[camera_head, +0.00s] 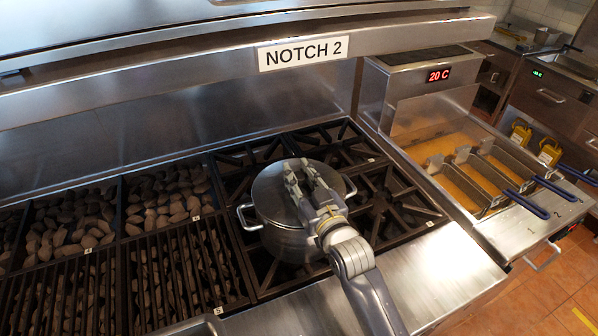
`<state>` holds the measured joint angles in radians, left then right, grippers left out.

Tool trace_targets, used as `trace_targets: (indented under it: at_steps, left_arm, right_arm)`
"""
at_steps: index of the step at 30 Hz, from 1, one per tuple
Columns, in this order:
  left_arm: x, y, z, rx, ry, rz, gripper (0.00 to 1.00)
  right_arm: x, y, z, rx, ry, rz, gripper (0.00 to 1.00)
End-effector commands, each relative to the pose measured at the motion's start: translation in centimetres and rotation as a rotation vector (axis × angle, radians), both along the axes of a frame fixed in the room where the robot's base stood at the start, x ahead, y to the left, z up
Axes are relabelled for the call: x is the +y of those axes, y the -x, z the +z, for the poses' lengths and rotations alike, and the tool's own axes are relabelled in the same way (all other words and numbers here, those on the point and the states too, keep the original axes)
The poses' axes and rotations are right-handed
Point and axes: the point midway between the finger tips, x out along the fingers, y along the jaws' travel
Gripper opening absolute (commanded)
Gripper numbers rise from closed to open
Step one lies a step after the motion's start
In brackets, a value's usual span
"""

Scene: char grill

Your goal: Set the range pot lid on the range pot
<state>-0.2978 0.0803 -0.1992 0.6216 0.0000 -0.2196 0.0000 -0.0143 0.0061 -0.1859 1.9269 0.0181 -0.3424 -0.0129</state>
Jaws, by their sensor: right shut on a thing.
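The range pot (282,243) is a steel pot with side handles, standing on the black burner grates. The round steel range pot lid (267,192) is over the pot's mouth, level and lined up with the rim. No clear gap shows between lid and rim, though I cannot tell whether it fully rests there. My right gripper (300,177) is above the lid, shut on it near its middle. The gripper hides the grasped part and the right side of the lid. My left gripper is not in view.
Char grill beds with grey briquettes (165,200) lie left of the burners. A fryer with baskets (490,180) and blue handles is at the right. A steel hood edge with a "NOTCH 2" sign (303,53) crosses above. The steel front ledge (440,270) is bare.

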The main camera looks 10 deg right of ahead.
Motion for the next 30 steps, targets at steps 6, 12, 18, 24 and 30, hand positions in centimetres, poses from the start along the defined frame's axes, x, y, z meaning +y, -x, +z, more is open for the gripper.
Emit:
trace_targets:
  at_steps: [6,12,18,24,30]
  left_arm:
    - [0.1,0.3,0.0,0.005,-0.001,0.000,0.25]
    - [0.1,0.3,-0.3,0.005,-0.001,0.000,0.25]
    - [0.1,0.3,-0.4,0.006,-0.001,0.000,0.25]
    - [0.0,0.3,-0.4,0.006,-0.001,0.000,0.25]
    - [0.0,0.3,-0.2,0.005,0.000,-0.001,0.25]
  right_arm:
    - [0.0,0.0,0.0,-0.005,0.000,0.000,0.00]
    - [0.0,0.0,-0.5,-0.004,0.000,0.000,0.00]
    - [0.0,0.0,-0.9,-0.002,0.001,0.000,0.37]
    - [0.0,0.0,-0.9,-0.002,0.001,0.000,0.46]
    - [0.0,0.0,-0.6,-0.002,0.001,0.000,0.46]
